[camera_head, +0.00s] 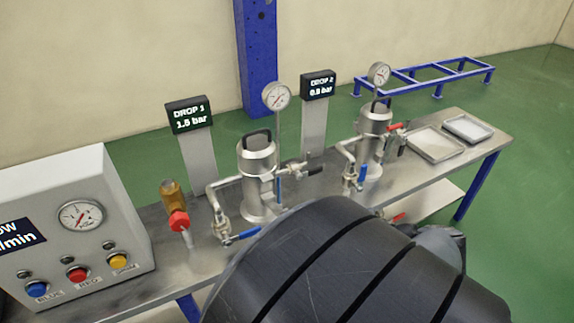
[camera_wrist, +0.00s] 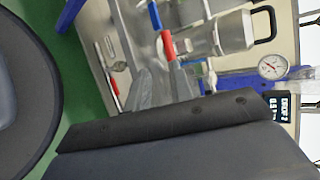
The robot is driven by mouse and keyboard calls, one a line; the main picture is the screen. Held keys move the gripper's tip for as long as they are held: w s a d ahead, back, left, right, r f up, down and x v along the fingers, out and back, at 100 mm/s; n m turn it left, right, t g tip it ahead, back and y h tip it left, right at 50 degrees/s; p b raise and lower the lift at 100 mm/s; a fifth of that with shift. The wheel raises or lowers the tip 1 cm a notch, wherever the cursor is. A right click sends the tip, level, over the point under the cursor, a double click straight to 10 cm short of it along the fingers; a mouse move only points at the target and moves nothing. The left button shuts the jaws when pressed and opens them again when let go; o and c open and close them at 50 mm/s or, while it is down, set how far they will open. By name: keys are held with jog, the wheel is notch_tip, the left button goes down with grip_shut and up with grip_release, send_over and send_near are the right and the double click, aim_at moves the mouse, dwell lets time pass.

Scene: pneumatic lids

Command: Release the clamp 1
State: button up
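The steel vessel (camera_head: 257,185) by the DROP 1 display stands upright with its black-handled lid on. I cannot pick out a separate part as clamp 1. Blue levers (camera_head: 279,190) sit on and around this vessel. A second lidded vessel (camera_head: 374,143) stands by the DROP 2 display; a vessel with a red lever (camera_wrist: 168,45) also shows in the wrist view (camera_wrist: 232,33). My dark arm fills the lower middle of the head view and hides part of the bench front.
The steel bench (camera_head: 165,263) carries a control box (camera_head: 75,215) at left, a brass fitting with a red knob (camera_head: 178,220), and two trays (camera_head: 434,146) at right. The DROP 1 display (camera_head: 188,114) reads 1.5 bar. A blue post (camera_head: 257,60) stands behind.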

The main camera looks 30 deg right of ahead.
jog(key=p+v, duration=0.2)
jog(key=v, duration=0.4)
dwell(0.7)
jog(key=b+x, duration=0.3)
jog(key=x, duration=0.6)
jog(key=shift+b, duration=0.35)
jog(key=shift+w+a, duration=0.1)
